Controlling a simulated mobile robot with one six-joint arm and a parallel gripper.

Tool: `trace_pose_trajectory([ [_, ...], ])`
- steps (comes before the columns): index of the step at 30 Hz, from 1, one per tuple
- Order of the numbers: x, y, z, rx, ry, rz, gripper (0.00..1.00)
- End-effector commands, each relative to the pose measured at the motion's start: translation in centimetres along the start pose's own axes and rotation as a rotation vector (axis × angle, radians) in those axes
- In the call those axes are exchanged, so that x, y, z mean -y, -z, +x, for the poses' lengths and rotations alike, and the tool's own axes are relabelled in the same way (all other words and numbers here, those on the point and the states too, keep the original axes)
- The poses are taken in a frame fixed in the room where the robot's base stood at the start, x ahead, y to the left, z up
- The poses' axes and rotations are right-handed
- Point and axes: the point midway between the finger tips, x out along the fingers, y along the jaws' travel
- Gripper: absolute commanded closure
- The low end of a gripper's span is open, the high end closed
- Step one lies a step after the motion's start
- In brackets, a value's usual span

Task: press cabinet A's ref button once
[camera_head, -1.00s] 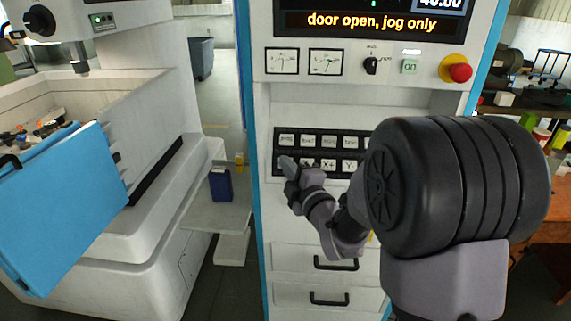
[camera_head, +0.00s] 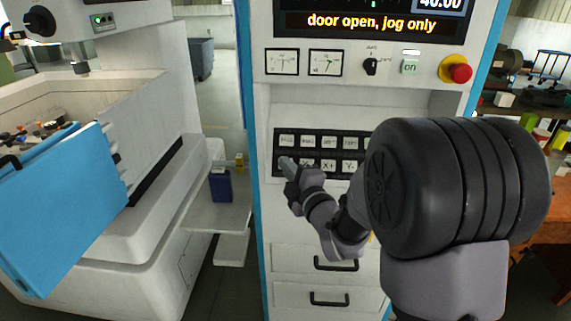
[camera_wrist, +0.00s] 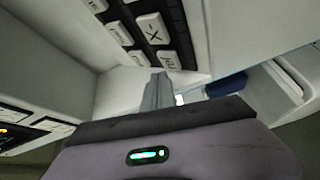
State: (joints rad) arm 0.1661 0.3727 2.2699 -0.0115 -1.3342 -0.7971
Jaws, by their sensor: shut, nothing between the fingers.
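The cabinet (camera_head: 305,212) stands in the middle of the head view, with a black button panel (camera_head: 320,133) holding two rows of pale keys. No key reads clearly as ref, and I see no letter A on the cabinet. My gripper (camera_head: 286,162) is shut and empty at the panel's lower left, covering much of the bottom row's left end. In the wrist view its fingertips (camera_wrist: 160,77) point towards a partly cut-off, hard-to-read key (camera_wrist: 168,60) beside the X- key (camera_wrist: 152,28). I cannot tell whether the tips touch a key.
The display (camera_head: 370,20) reads "door open, jog only". A red stop button (camera_head: 460,73), a knob (camera_head: 371,66) and a lit "on" key (camera_head: 409,66) are above the panel. Drawers with black handles (camera_head: 335,265) are below. A blue door (camera_head: 60,210) stands open at left.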

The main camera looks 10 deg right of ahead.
Motion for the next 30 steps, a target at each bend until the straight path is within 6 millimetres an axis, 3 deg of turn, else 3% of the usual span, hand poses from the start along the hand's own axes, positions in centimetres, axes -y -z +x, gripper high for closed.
trace_pose_trajectory([
  [30,0.49,-0.44,0.60,-0.001,-0.001,-0.001,1.00],
])
